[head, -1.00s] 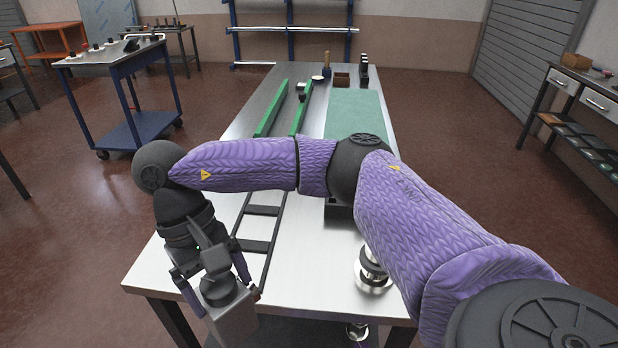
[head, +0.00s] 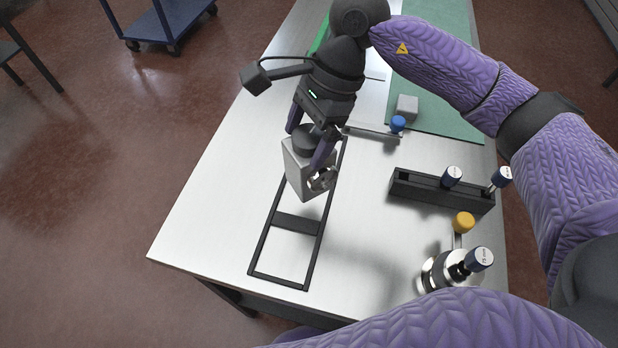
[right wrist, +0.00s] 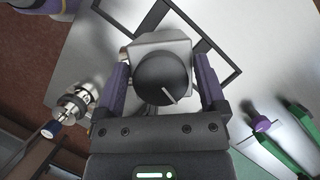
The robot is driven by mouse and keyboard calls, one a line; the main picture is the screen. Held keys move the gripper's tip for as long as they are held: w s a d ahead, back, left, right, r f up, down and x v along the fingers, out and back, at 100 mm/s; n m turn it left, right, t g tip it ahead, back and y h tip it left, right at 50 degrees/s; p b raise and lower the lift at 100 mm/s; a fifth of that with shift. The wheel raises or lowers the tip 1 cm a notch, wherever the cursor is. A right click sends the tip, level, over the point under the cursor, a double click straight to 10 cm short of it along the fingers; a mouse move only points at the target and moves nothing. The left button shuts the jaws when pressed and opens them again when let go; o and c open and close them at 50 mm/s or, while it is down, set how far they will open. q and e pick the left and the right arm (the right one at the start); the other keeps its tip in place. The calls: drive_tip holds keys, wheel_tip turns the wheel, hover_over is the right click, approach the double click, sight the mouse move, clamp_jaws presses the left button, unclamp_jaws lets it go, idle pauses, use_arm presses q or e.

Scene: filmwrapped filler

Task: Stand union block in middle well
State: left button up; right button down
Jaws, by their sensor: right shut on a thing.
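The union block, a grey block (head: 296,172) with a black round cap and a shiny metal ring fitting on one side, is between the fingers of my right gripper (head: 309,146). The gripper is shut on it by the cap. In the right wrist view, the fingers (right wrist: 163,88) flank the black cap, with the grey block (right wrist: 150,42) beyond. The block looks tilted in the head view and overlaps the middle part of the black ladder-like frame (head: 297,223). I cannot tell its exact height above the frame. The far crossbar is hidden. My left gripper is out of view.
A black rack (head: 425,191) with blue-capped tools stands right of the frame. A shiny metal fitting (head: 436,272) and a yellow-capped piece (head: 463,222) are nearer. A small grey cube (head: 407,106) sits on the green mat (head: 432,75). The table left of the frame is clear.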

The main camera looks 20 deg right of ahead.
drive_tip(key=m+t, duration=0.1)
drive_tip(key=m, duration=0.1)
drive_tip(key=w+r+m, duration=0.1)
drive_tip(key=m, duration=0.1)
drive_tip(key=shift+w+r+m+t, duration=0.1)
drive_tip(key=shift+w+m+t, duration=0.1)
drive_tip(key=shift+m+t, duration=0.15)
drive_tip(key=m, duration=0.2)
drive_tip(key=w+r+m+t, duration=0.1)
drive_tip(key=m, duration=0.1)
drive_tip(key=shift+d+t+h+p, duration=0.15)
drive_tip(key=shift+t+h+p, duration=0.1)
drive_tip(key=shift+h+p, duration=0.1)
drive_tip(key=shift+m, duration=0.25)
wheel_tip(320, 180, down, 10)
drive_tip(key=shift+b, duration=0.85)
unclamp_jaws()
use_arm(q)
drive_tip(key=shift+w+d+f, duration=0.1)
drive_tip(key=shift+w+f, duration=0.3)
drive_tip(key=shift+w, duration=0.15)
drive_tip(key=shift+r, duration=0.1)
use_arm(e)
drive_tip(key=shift+r, duration=0.15)
use_arm(q)
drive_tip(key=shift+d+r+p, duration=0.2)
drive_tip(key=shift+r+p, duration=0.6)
drive_tip(key=shift+p, duration=0.1)
use_arm(e)
drive_tip(key=v, duration=1.2)
